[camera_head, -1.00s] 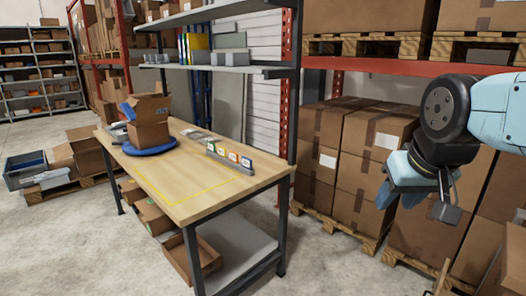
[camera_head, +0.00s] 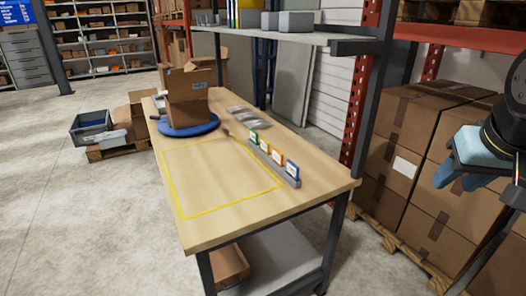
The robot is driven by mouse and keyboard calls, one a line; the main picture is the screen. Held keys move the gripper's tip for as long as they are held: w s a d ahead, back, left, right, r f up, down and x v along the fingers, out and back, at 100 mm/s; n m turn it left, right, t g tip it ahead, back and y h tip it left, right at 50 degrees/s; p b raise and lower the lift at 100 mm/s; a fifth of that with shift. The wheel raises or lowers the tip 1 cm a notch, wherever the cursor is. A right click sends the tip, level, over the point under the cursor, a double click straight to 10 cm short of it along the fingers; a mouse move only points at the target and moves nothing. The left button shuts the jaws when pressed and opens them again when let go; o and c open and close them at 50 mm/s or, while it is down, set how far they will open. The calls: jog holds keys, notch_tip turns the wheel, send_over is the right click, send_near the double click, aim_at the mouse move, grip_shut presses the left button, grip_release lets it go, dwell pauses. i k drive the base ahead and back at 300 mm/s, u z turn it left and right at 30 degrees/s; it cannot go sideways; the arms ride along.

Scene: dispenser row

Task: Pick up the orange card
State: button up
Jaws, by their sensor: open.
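The orange card (camera_head: 277,159) stands upright in a grey holder (camera_head: 262,158) on the wooden workbench (camera_head: 235,221). It is third from the far end of the row, between a yellow card (camera_head: 264,147) and a blue card (camera_head: 292,169). A green card (camera_head: 253,137) stands at the far end. My gripper (camera_head: 456,182) is at the right edge of the view, partly cut off. It is open, with nothing seen in it, well to the right of the bench and apart from the cards.
A yellow outline (camera_head: 176,194) marks a clear area of the bench top. An open cardboard box (camera_head: 188,111) sits on a blue disc (camera_head: 188,129) at the far end. A shelf (camera_head: 290,37) overhangs the back. Stacked cartons (camera_head: 412,135) stand right of the bench.

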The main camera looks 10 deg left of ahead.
aim_at(278, 157)
jog(key=u, duration=0.4)
jog(key=i, duration=0.85)
jog(key=u, duration=1.15)
jog(key=i, duration=0.35)
jog(key=z, duration=0.25)
